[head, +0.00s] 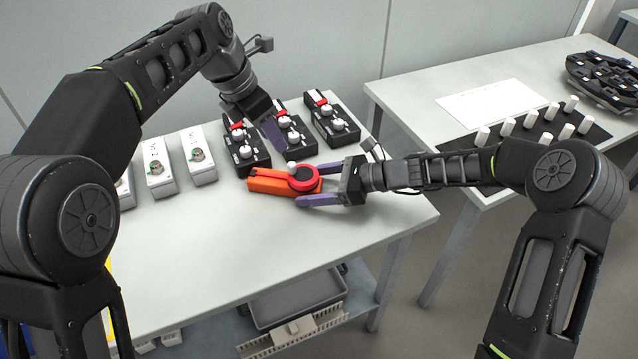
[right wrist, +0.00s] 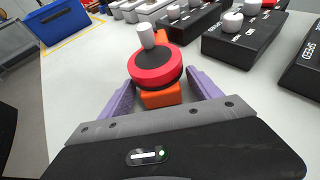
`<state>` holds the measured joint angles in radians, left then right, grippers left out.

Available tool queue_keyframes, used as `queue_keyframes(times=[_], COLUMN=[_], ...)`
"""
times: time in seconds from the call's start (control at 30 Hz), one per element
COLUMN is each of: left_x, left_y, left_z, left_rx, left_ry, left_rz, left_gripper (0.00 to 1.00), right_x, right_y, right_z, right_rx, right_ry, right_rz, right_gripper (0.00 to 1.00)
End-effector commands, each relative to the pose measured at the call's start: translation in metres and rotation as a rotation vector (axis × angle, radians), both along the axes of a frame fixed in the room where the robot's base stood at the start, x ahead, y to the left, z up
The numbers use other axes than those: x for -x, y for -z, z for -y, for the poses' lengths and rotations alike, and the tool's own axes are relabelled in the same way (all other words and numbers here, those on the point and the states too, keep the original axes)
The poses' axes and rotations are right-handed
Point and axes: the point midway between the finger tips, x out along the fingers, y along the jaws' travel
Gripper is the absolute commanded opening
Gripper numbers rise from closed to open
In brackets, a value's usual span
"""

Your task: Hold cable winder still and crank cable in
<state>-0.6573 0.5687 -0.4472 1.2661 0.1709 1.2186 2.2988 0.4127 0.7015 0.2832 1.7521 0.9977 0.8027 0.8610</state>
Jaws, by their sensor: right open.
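The cable winder (head: 277,186) is an orange body with a round red and black reel and a white crank knob (head: 292,166) on top. It lies on the white table near its right side. My right gripper (head: 318,184) is open, its purple fingers on either side of the winder's right end. In the right wrist view the winder's red reel (right wrist: 155,68) stands between the open fingers (right wrist: 158,98), with the knob above it. My left gripper (head: 272,131) is above and behind the winder, pointing down near the black boxes. Its finger opening is not clear. No loose cable can be made out.
Several black control boxes (head: 327,120) with white knobs and red parts stand behind the winder. White boxes (head: 198,155) stand to the left. The table's front (head: 200,250) is clear. A second table (head: 420,90) at the right holds white pegs. A blue bin (right wrist: 57,20) shows in the wrist view.

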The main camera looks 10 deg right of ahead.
Motion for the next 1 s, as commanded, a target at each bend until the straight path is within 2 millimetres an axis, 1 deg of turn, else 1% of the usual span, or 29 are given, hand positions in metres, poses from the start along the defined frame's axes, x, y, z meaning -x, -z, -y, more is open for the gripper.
queue_keyframes(times=[0.13, 1.0], left_x=[0.0000, 0.0000], left_y=[0.0000, 0.0000], left_z=[0.0000, 0.0000], left_rx=[0.000, 0.000], left_ry=[0.000, 0.000], left_rz=[0.000, 0.000], left_gripper=[0.36, 0.36], right_x=[0.0000, 0.0000], right_y=[-0.0001, -0.0005], right_z=[0.0001, 0.0001], right_rx=[0.000, -0.001], right_ry=[0.000, 0.000], right_rz=[0.000, 0.000], right_gripper=[0.72, 0.01])
